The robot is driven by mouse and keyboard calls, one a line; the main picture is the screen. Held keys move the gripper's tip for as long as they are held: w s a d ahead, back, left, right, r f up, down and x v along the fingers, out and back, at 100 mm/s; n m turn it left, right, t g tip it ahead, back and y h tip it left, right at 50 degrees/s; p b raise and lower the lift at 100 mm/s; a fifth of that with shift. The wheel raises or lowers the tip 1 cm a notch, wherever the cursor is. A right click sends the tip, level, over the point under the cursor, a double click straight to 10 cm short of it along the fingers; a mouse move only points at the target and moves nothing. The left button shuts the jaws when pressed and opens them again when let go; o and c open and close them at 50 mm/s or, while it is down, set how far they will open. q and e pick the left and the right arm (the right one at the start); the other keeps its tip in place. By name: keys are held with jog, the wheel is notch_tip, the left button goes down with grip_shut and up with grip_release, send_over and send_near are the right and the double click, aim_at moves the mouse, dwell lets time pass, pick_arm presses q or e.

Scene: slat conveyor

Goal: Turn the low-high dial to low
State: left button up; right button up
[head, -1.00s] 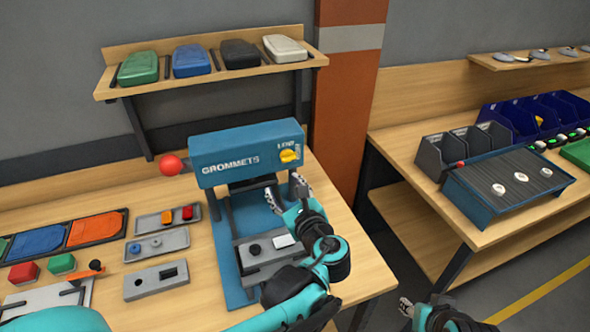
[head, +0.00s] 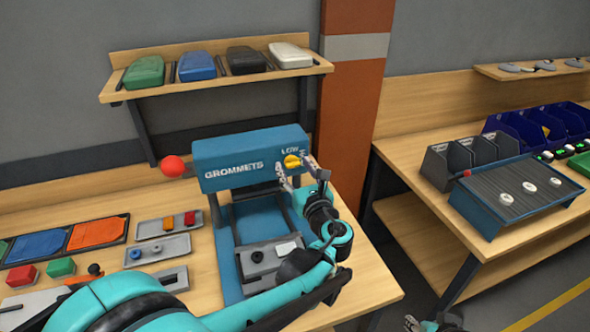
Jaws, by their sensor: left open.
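The yellow dial (head: 292,161) sits at the right end of the front of the blue GROMMETS press (head: 225,158). A LOW label shows just above it, and a second label to its right is partly hidden. Which label the dial points at is too small to tell. My left gripper (head: 297,171) is open just below the dial, with one finger on each side of it. I cannot tell whether the fingers touch it.
A red ball knob (head: 174,166) sticks out left of the press. Trays with small parts (head: 158,251) lie to the left on the bench. A shelf (head: 215,84) with coloured cases hangs above. A second bench (head: 425,207) stands at the right, past a gap.

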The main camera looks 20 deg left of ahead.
pick_arm(q)
jog(key=c, duration=1.2)
jog(key=shift+o, duration=0.2)
jog(key=n+p, duration=0.1)
jog(key=n, duration=0.3)
jog(key=shift+n, duration=0.4)
jog(key=n, duration=0.4)
jog(key=shift+n, duration=0.3)
jog(key=n+p, duration=0.1)
jog(key=n, duration=0.3)
jog(key=shift+n, duration=2.3)
